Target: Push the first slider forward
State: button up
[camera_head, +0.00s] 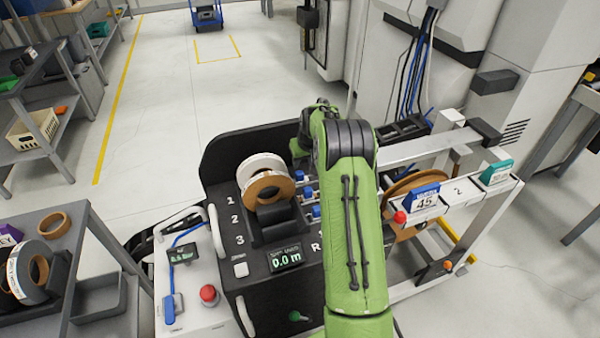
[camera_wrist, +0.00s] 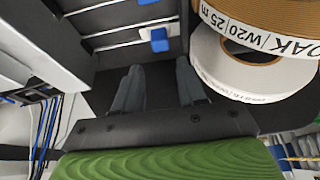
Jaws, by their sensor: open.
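Blue slider knobs sit in a column of rows on the black machine, right of the reels in the head view. The farthest, beside the row marked 1, is the first slider (camera_head: 300,176); a second knob (camera_head: 308,194) and a third (camera_head: 316,212) are nearer. My gripper (camera_wrist: 158,68) shows in the wrist view with two dark fingers spread apart and nothing between them. A blue knob (camera_wrist: 159,40) on a pale rail lies just beyond the fingertips, apart from them. In the head view my green arm largely hides the gripper.
A white reel (camera_head: 258,165) and an oak-coloured reel (camera_head: 270,188) stand close left of the sliders; in the wrist view they are near the right finger. A display (camera_head: 285,258) reads 0.0 m. A red button (camera_head: 208,293) is at front left.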

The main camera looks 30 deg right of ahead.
aim_at(300, 173)
jog(key=x, duration=0.8)
jog(key=shift+w+f+b, duration=0.15)
jog(key=shift+f+b, duration=0.15)
jog(key=shift+f, duration=0.05)
grip_shut()
